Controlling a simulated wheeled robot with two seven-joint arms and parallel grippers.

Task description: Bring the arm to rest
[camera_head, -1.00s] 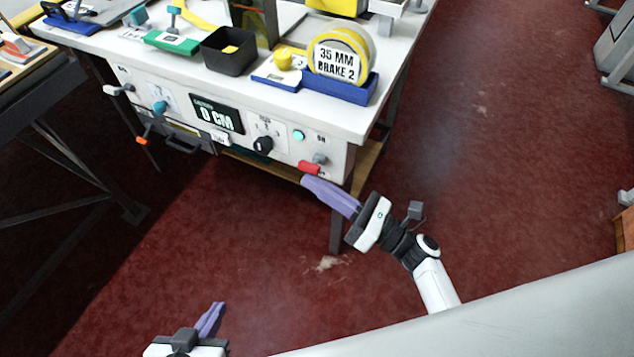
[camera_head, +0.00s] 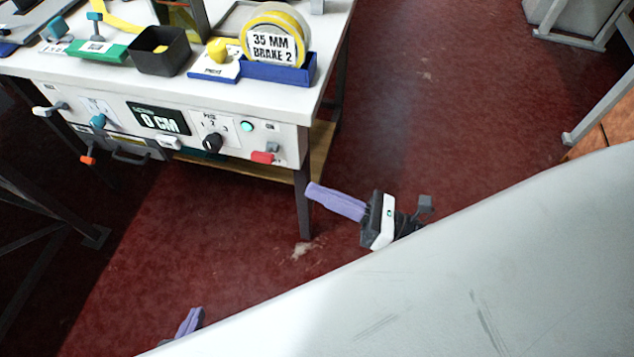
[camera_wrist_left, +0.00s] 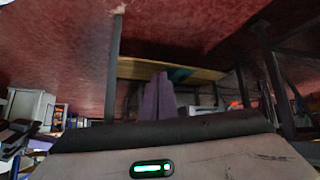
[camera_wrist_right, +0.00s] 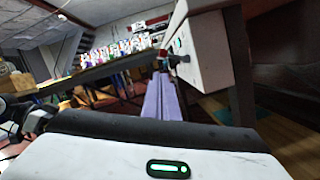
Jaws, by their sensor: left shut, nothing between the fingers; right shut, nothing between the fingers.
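My right gripper (camera_head: 312,192) is shut and empty, its purple fingers pointing left in the head view, in front of the workbench's right leg. In the right wrist view its fingers (camera_wrist_right: 160,98) lie together, with the bench's control panel to their right. My left gripper (camera_head: 193,316) is low in the head view, below the bench and over the floor, mostly hidden by a large pale surface. In the left wrist view its fingers (camera_wrist_left: 160,98) are together with nothing between them. Both grippers are apart from the bench.
The white workbench (camera_head: 200,92) carries a yellow tape roll (camera_head: 275,38) in a blue holder, a black bin (camera_head: 160,52) and a yellow knob. Red floor (camera_head: 440,110) is clear to the right.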

